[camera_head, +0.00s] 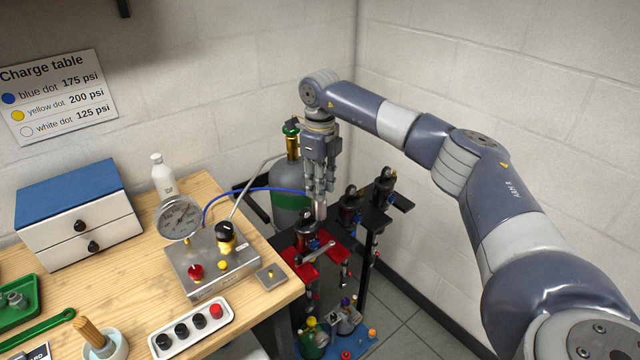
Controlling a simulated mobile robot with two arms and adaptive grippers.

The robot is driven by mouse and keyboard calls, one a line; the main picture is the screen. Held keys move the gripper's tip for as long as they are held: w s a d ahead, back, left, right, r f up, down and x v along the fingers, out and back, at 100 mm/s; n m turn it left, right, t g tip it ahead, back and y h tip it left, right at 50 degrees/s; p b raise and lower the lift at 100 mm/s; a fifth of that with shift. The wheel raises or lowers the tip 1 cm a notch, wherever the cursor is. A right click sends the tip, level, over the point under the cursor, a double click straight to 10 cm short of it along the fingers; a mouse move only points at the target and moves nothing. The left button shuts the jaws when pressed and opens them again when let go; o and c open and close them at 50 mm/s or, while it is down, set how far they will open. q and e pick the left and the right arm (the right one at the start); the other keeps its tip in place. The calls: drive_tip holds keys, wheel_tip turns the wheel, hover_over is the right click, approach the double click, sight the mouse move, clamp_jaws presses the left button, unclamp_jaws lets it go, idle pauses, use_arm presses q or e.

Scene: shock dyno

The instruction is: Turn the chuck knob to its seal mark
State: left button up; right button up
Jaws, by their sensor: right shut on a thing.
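My right gripper (319,192) points straight down above the red clamp stand, its fingers closed around the top of a pale metal cylinder, which looks like the chuck (320,211). The blue hose (262,190) runs from the gauge box to the chuck at the fingers. The chuck's knob and any seal mark are hidden by the fingers or too small to make out. Below and just left of the chuck, a dark shock body (306,222) stands in the red clamp (318,266). I cannot tell whether the chuck touches it. My left gripper is out of view.
The gauge box (213,262) with a dial gauge (179,217) and coloured knobs stands on the wooden bench. A grey-green gas bottle (290,183) stands behind the gripper. More shocks hang on the black rack (378,212) to the right. A tray of caps (191,329) lies at the bench front.

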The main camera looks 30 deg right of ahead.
drive_tip(key=o, duration=1.1)
drive_tip(key=shift+c, duration=0.2)
wheel_tip(320, 180, up, 12)
